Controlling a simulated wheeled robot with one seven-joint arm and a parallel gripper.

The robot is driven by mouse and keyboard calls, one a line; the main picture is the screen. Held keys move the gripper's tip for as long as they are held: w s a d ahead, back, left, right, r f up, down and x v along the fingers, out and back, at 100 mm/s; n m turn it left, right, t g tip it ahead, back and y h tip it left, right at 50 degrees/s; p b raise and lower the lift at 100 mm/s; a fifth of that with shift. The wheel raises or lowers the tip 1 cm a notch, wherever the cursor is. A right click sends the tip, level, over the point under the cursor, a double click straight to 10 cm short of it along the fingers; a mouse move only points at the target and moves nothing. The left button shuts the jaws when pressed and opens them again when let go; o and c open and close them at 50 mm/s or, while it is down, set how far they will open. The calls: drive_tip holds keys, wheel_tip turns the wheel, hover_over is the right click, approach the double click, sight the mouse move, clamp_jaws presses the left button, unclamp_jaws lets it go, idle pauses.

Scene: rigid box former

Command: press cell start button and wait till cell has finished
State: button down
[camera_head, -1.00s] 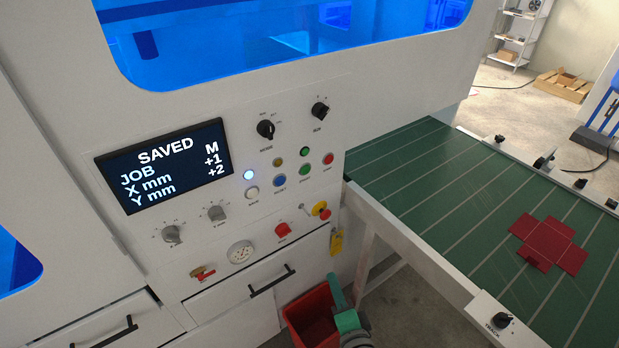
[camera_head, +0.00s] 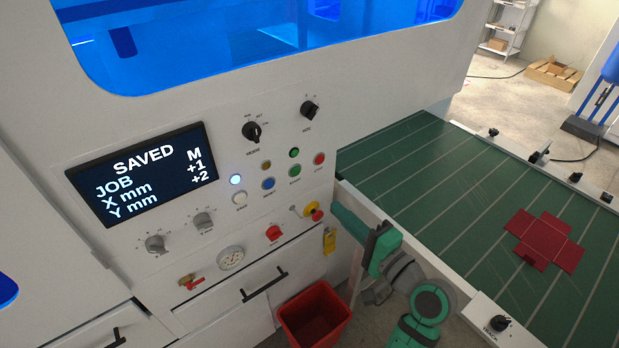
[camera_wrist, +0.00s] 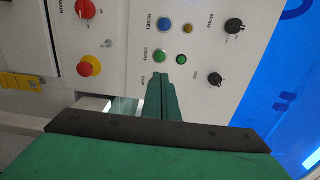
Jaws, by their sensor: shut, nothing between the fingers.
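The green start button (camera_head: 295,171) sits on the panel's lower button row, between the blue reset button (camera_head: 268,184) and the red stop button (camera_head: 319,159). In the wrist view the start button (camera_wrist: 158,57), labelled START, lies just beyond my fingertips. My gripper (camera_head: 337,210) is shut and empty, below and right of the buttons, apart from the panel. In the wrist view its green fingers (camera_wrist: 160,78) lie together and hide the stop button. The cell's display (camera_head: 140,172) reads SAVED, JOB M, X mm +1, Y mm +2.
The green conveyor (camera_head: 420,170) on the right bears a red cross-shaped blank (camera_head: 545,240). A red bin (camera_head: 315,315) stands below the panel. A white lamp (camera_head: 236,179) is lit.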

sight(296, 172)
drive_tip(key=x, duration=1.4)
drive_tip(key=shift+a, duration=0.2)
